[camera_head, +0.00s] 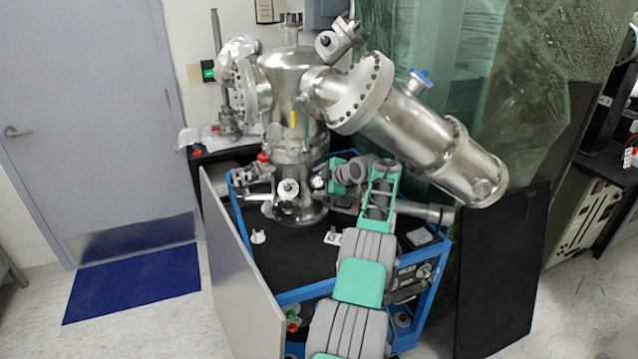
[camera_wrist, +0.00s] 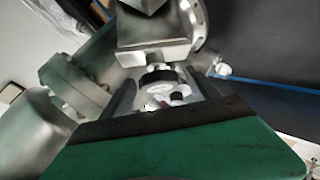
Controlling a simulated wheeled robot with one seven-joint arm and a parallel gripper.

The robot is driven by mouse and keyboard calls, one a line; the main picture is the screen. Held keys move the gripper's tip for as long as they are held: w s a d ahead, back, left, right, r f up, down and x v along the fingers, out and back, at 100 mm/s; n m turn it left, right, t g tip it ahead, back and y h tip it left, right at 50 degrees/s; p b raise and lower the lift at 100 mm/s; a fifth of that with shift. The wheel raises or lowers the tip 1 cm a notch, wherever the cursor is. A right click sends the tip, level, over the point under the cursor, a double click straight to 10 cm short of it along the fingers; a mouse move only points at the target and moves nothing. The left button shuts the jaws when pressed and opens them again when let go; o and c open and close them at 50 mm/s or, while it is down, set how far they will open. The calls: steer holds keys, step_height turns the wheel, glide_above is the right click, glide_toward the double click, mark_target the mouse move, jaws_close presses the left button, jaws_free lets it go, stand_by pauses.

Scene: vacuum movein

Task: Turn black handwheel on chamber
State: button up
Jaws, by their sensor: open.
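The steel vacuum chamber (camera_head: 290,95) stands upright on a blue-framed cart with a black top. My gripper (camera_head: 329,180) is at the lower right of the chamber, in front of its column. In the wrist view my gripper (camera_wrist: 158,92) is open, with one finger on each side of a round black handwheel (camera_wrist: 158,76) with a pale centre. A small gap seems to lie on either side, but I cannot tell whether a finger touches it. In the head view a small dark-rimmed round part (camera_head: 317,182) shows at my fingertips; my gripper hides some of it.
A long steel cylinder (camera_head: 425,135) slopes down to the right above my arm. Other valves, one with a blue knob (camera_head: 420,78), stick out from the chamber. The cart frame (camera_head: 240,225) and a grey side panel (camera_head: 240,275) edge the area.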

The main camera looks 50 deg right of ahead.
steer(key=shift+s, duration=0.1)
steer(key=shift+s+r+b, duration=0.2)
steer(key=shift+s+b, duration=0.05)
steer(key=shift+b, duration=0.2)
steer(key=b+v, duration=0.2)
steer(key=v, duration=0.5)
steer(key=shift+b, duration=0.35)
steer(key=shift+w, duration=0.1)
